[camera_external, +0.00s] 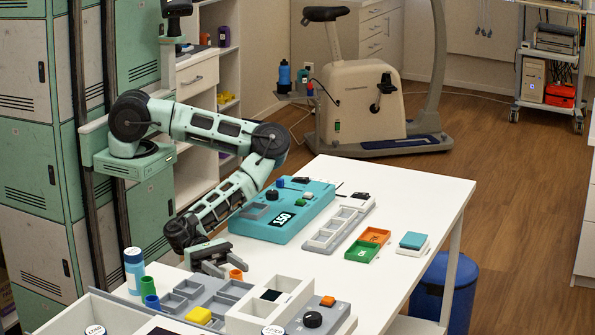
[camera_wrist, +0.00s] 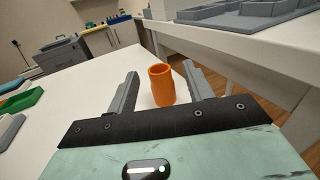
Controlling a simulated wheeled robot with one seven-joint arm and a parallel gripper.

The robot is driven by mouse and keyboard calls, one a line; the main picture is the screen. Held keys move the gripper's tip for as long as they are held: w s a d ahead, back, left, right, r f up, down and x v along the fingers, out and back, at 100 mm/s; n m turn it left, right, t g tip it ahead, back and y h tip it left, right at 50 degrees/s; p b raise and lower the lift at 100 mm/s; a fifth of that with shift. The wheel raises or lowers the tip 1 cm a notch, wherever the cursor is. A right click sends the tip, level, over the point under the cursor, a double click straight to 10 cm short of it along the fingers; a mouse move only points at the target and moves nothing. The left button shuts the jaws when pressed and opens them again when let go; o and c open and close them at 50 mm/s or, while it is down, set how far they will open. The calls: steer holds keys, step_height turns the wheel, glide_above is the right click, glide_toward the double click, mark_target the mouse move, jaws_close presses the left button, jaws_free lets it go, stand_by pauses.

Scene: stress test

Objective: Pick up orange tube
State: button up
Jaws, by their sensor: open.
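The orange tube (camera_wrist: 162,86) is a short, hollow cylinder standing upright on the white table. My gripper is open, and I see no grip on the tube. In the external view my gripper (camera_external: 218,264) is low over the table's near left part, and the orange tube (camera_external: 236,275) shows just right of it, partly hidden by a finger.
A green tube (camera_external: 147,287), a blue tube (camera_external: 153,302) and a blue-white bottle (camera_external: 133,270) stand left of my gripper. A grey compartment tray (camera_external: 196,327) is just in front. A teal device (camera_external: 300,213) lies behind.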

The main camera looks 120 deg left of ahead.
mark_target(236, 273)
steer(key=shift+x, duration=1.55)
steer(key=shift+a, duration=0.1)
steer(key=c, duration=1)
